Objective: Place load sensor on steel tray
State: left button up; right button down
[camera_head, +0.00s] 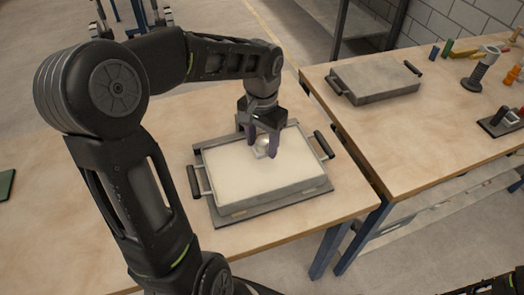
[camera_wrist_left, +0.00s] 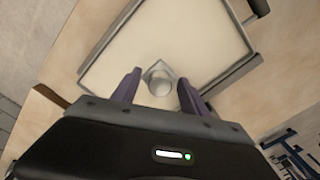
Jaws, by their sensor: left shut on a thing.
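The load sensor (camera_head: 264,147) is a small pale piece with a round silvery top on a squarish base. It also shows in the left wrist view (camera_wrist_left: 160,82). My left gripper (camera_head: 264,151) points down over the sand-filled tray, its two purple fingers on either side of the sensor and shut on it. Whether the sensor touches the sand is hard to tell. The sand-filled tray (camera_head: 325,184) has grey walls and black handles and sits on the near table. A flat grey steel tray (camera_head: 375,78) with black handles lies on the right table. My right gripper is not in view.
The right table (camera_head: 430,135) also holds a grey upright cylinder tool (camera_head: 482,66), a dark block device (camera_head: 500,122) and several coloured pieces at its far end. A green flat item (camera_head: 6,184) lies at the near table's left edge. A gap separates the tables.

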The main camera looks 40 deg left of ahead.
aim_at(262, 153)
pick_arm(q)
notch_tip(262, 153, down, 4)
jog(key=shift+r, duration=0.15)
jog(key=o, duration=1.5)
